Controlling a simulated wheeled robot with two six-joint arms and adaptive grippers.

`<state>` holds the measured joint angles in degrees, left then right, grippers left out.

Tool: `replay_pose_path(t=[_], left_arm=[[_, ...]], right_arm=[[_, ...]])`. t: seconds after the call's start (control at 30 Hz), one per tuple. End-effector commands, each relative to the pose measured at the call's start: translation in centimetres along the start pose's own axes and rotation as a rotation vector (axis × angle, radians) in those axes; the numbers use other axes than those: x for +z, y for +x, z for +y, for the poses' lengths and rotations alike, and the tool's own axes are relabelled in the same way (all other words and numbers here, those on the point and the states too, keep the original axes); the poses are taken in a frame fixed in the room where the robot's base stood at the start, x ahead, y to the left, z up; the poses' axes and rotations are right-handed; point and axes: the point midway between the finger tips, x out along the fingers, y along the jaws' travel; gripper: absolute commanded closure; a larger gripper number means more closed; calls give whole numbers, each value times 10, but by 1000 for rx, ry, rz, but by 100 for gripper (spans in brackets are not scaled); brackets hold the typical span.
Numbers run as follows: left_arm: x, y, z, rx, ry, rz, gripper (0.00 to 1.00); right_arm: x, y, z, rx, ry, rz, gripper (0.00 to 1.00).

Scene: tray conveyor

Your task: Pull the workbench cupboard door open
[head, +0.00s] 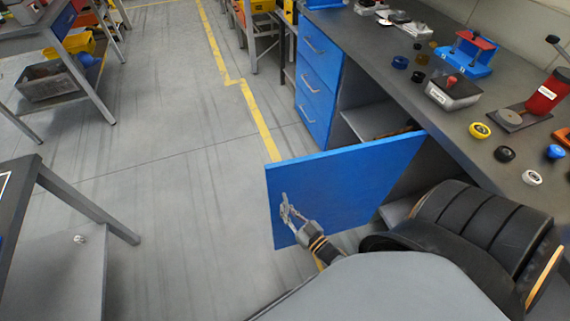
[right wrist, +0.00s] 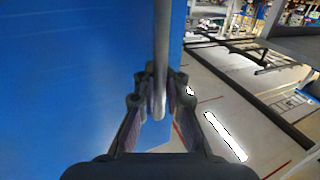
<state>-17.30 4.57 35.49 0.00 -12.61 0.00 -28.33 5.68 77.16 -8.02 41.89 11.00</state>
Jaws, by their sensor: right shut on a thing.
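The blue cupboard door (head: 345,180) of the workbench stands swung far out from the cupboard, with shelves showing behind it. Its metal bar handle (head: 285,208) is near the door's free edge. My right gripper (head: 290,215) is at that handle, shut on it. In the right wrist view the handle (right wrist: 161,60) runs down between the two fingers of the gripper (right wrist: 160,108), with the blue door face (right wrist: 75,80) at the left. My left gripper is not in view.
Blue drawers (head: 318,80) stand beyond the open cupboard. The floor (head: 170,190) left of the door is clear, up to a table (head: 60,215).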

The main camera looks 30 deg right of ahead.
Motion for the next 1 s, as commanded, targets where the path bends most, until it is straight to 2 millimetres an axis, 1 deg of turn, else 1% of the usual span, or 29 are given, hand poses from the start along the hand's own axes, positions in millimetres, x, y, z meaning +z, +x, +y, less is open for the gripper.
replay_pose_path(t=[0.47, 0.5, 0.57, 0.77, 0.87, 0.93, 1.0], left_arm=[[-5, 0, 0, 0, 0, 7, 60], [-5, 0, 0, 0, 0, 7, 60], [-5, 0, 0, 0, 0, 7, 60], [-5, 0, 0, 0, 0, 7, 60], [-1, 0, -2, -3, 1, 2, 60], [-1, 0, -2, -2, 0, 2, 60], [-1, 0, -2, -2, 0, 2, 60]], right_arm=[[-1, 0, 2, 1, 1, 2, 100], [-1, 0, 2, 1, 1, 2, 88], [-1, 0, 2, 1, 0, 2, 81], [-1, 0, 1, 0, 0, 2, 81], [-1, -2, 1, 0, 0, 1, 81], [0, -8, 1, 0, 0, -1, 81], [1, -20, 1, 0, -1, -2, 81]])
